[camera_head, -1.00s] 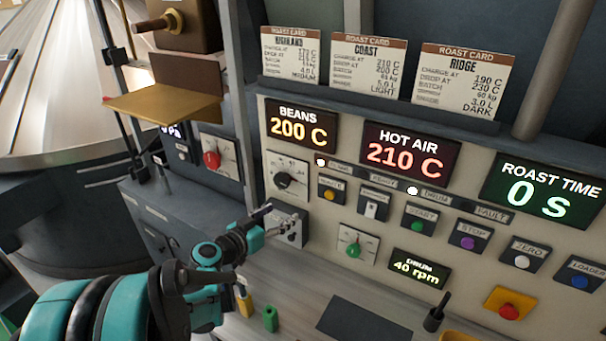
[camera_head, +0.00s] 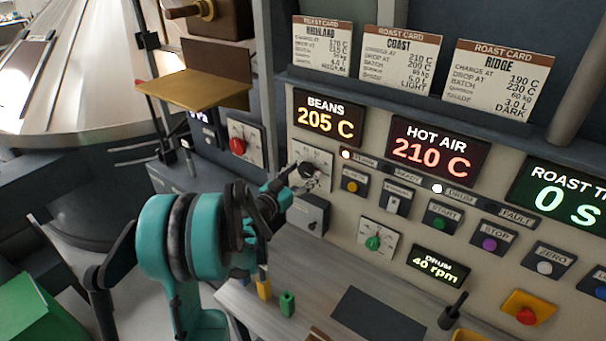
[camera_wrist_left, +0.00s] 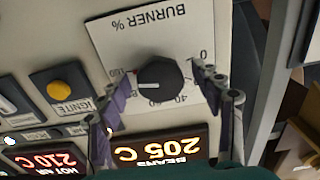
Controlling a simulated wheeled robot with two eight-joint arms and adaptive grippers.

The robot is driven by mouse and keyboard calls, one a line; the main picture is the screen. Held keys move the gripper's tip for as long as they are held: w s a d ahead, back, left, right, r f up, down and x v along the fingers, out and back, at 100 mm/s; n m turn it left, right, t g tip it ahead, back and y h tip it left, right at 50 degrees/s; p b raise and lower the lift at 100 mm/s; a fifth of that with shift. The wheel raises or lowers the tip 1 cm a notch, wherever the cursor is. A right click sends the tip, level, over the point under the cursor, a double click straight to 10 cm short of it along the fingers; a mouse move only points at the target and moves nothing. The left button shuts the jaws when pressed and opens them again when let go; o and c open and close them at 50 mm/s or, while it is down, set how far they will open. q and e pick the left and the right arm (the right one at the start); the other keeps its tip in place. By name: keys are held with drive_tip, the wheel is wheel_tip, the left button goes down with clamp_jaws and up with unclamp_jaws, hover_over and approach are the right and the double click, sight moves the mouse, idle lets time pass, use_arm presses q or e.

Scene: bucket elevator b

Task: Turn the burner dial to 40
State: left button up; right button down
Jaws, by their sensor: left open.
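The burner dial is a black round knob on a white plate marked BURNER %. It sits below the BEANS display in the head view (camera_head: 307,170) and is large and upside down in the left wrist view (camera_wrist_left: 165,80). Its white line points left in the wrist view, on the side of the red mark; the exact value is hard to read. My left gripper (camera_head: 303,181) is at the dial. In the wrist view its open fingers (camera_wrist_left: 163,76) stand on either side of the knob; contact is not clear. My right gripper is not in view.
The yellow IGNITE button (camera_wrist_left: 64,88) is beside the dial plate. A red knob (camera_head: 238,146) is on the panel to the left, a green knob (camera_head: 373,243) below right. The BEANS display (camera_head: 328,119) reads 205 C. Small yellow and green pieces (camera_head: 287,303) stand on the counter.

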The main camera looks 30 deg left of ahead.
use_arm(q)
drive_tip(key=c, duration=1.1)
drive_tip(key=shift+c, duration=0.3)
